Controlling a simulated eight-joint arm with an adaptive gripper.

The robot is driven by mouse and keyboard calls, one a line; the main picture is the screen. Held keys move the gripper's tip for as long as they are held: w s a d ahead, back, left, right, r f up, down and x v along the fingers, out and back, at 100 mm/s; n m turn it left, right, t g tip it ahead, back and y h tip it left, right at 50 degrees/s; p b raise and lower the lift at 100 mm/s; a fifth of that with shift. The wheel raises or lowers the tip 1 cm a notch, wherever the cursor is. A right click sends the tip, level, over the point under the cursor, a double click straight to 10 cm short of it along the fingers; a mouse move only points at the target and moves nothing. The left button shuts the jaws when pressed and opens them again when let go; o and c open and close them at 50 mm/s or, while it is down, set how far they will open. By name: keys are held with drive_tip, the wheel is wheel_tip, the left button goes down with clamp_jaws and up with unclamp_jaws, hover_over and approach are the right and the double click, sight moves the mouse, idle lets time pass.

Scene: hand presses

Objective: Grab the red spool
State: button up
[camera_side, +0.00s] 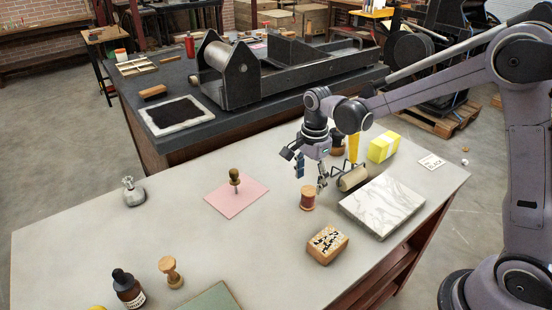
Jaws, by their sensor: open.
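The red spool (307,198) stands upright on the pale table, left of the marble slab. It is reddish brown with a wider rim at top and bottom. My gripper (311,177) points down just above and beside the spool, with its fingers apart. Nothing shows between the fingers. The gap between the fingertips and the spool's top is too small to judge.
A roller (352,179) with a yellow handle lies close right of my gripper. The marble slab (383,206) and a yellow box (383,147) are farther right. A patterned wooden block (327,245) sits in front. Pink paper (222,202) lies left, with bare table between.

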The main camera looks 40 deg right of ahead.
sight(308, 191)
drive_tip(key=shift+f, duration=2.6)
drive_tip(key=c, duration=1.1)
